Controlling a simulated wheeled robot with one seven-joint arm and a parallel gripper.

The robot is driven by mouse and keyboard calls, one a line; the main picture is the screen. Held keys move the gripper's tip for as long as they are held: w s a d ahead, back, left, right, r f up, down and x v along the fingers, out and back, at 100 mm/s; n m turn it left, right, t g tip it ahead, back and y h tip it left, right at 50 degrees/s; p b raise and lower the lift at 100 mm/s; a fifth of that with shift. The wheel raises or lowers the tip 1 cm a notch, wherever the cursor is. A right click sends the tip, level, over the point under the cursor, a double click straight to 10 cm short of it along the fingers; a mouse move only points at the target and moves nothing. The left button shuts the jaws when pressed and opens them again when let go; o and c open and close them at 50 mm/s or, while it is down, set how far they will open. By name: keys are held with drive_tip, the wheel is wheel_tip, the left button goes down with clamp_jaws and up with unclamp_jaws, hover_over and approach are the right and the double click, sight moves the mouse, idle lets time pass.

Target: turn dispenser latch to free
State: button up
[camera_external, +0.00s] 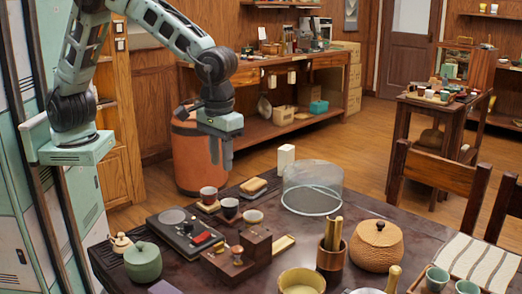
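A dark brown wooden block device (257,243), which looks like the dispenser, stands on the dark table. A lower wooden part with a small round knob (237,251) adjoins its left side, and a light, shallow chute or tray (283,244) lies at its right. I cannot tell for sure which part is the latch or how it is turned. My gripper (220,160) hangs fingers down, above and beyond the table's back left side, well apart from the device. Its two fingers look apart, with nothing between them.
Dark cups (228,208), a black tray (183,236) and a green lidded jar (142,263) stand left of the device. A clear cylinder (312,188), a holder with wooden tools (331,255) and a woven pot (377,247) stand right. A yellow bowl (302,282) is in front.

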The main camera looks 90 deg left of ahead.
hover_over(219, 243)
drive_tip(key=f, duration=0.1)
wheel_tip(219, 243, down, 17)
drive_tip(key=shift+f+p, duration=0.15)
drive_tip(key=shift+p, duration=0.2)
clamp_jaws()
